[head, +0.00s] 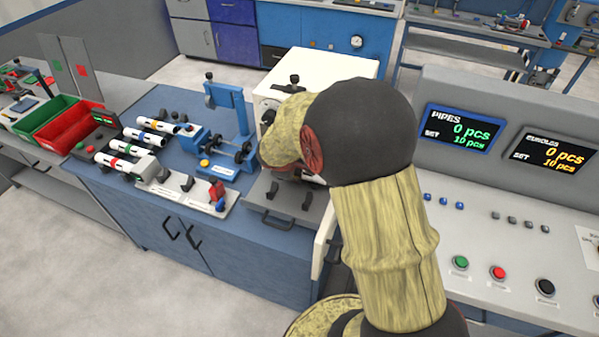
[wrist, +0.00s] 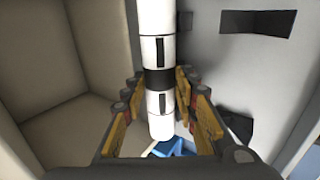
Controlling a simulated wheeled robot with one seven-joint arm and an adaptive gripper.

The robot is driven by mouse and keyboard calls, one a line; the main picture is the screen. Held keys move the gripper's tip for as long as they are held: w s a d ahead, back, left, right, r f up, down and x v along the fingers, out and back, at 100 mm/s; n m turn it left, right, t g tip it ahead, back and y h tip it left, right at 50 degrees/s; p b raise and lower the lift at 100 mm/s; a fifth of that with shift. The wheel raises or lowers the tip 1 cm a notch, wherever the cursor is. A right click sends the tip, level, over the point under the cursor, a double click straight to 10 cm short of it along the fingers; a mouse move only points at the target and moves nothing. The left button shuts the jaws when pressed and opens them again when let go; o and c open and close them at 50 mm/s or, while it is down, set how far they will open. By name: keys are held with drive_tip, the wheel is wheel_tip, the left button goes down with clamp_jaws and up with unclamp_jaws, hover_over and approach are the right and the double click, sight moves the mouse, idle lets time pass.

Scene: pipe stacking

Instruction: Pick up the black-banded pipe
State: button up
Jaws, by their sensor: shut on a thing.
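The black-banded pipe (wrist: 157,52) is white with a wide black band and thin black marks. It stands lengthwise up the middle of the wrist view. My gripper (wrist: 158,88) has its yellow-padded fingers on both sides of the pipe at the black band, shut on it. In the head view my arm hides the gripper and most or all of the pipe, in front of the white box machine.
Several white pipes with coloured bands (head: 126,147) lie on a rack on the blue bench. A blue fixture (head: 229,121) stands right of them. Red (head: 70,127) and green (head: 46,112) bins are at left. The white box machine (head: 337,66) is close behind my arm. A control console (head: 480,222) stands at right.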

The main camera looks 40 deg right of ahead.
drive_tip(key=shift+c, duration=1)
drive_tip(key=shift+r, duration=0.1)
drive_tip(key=shift+r+p, duration=0.3)
drive_tip(key=shift+r, duration=0.2)
drive_tip(key=r, duration=0.1)
drive_tip(key=r+p, duration=0.1)
drive_tip(key=shift+s+a+r, duration=0.15)
drive_tip(key=shift+a+r, duration=0.15)
drive_tip(key=shift+a, duration=0.05)
drive_tip(key=s+a, duration=0.4)
drive_tip(key=a, duration=0.3)
drive_tip(key=s+a+p, duration=0.1)
drive_tip(key=s+a, duration=0.3)
drive_tip(key=a, duration=0.3)
drive_tip(key=shift+s+a+f, duration=0.15)
drive_tip(key=shift+s+a, duration=0.25)
